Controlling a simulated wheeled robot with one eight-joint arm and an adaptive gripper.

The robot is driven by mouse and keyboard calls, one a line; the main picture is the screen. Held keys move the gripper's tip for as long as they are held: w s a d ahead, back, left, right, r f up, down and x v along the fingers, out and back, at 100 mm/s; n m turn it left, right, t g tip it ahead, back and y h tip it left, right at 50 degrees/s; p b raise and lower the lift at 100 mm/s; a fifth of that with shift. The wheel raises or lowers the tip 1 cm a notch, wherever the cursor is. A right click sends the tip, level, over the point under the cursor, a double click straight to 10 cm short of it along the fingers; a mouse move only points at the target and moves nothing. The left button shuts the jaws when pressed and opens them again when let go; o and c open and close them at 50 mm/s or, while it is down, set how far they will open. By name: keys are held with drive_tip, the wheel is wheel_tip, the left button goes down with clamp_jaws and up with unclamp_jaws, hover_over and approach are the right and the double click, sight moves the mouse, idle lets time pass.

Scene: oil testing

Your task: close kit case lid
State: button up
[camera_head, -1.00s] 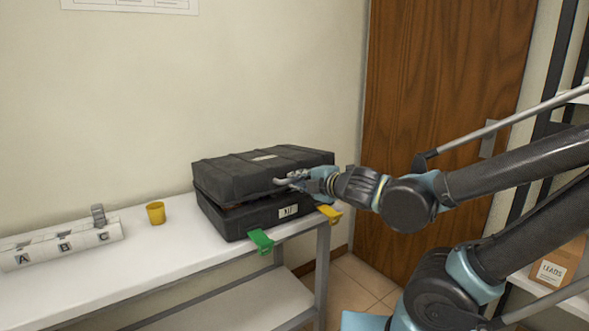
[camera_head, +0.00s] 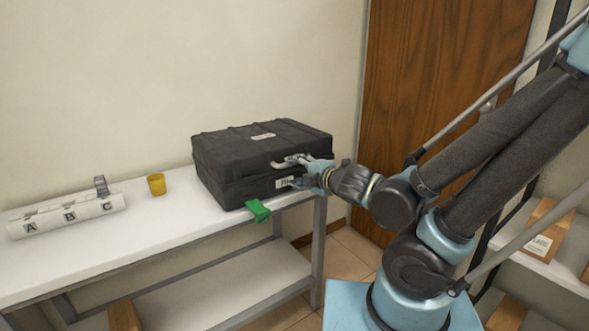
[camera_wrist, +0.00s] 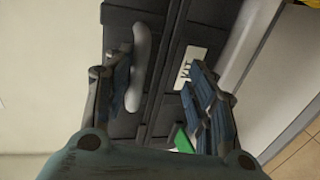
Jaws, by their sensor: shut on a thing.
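The black kit case (camera_head: 228,160) stands on the white table, its lid (camera_head: 235,140) down on the base with no clear gap at the front. My gripper (camera_head: 302,172) is at the case's front right, shut on the case. In the wrist view, one finger of my gripper (camera_wrist: 160,92) is by the grey lid handle (camera_wrist: 138,65). The other is by the base's white KIT label (camera_wrist: 190,67). The exact contact is partly hidden. A green latch (camera_head: 258,210) hangs out from the base's front; it also shows in the wrist view (camera_wrist: 183,138).
A yellow cup (camera_head: 156,184) and a white rack (camera_head: 66,216) marked A, B, C stand left of the case on the white table (camera_head: 130,235). A shelf with a cardboard box (camera_head: 540,240) is at right. A wooden door (camera_head: 440,70) is behind my arm.

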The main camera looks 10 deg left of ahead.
drive_tip(key=shift+o, duration=0.3)
drive_tip(key=shift+s+d+f, duration=0.1)
drive_tip(key=shift+d+f, duration=0.1)
drive_tip(key=shift+f, duration=0.05)
drive_tip(key=o, duration=0.7)
drive_tip(key=shift+a, duration=0.1)
drive_tip(key=shift+w+f, duration=0.1)
drive_tip(key=shift+w, duration=0.1)
drive_tip(key=shift+c, duration=0.2)
drive_tip(key=shift+r, duration=0.25)
drive_tip(key=shift+c, duration=0.5)
drive_tip(key=shift+r, duration=0.15)
drive_tip(key=shift+w+r, duration=0.15)
drive_tip(key=shift+r, duration=2.25)
drive_tip(key=shift+w+r, duration=0.1)
drive_tip(key=shift+r, duration=2.25)
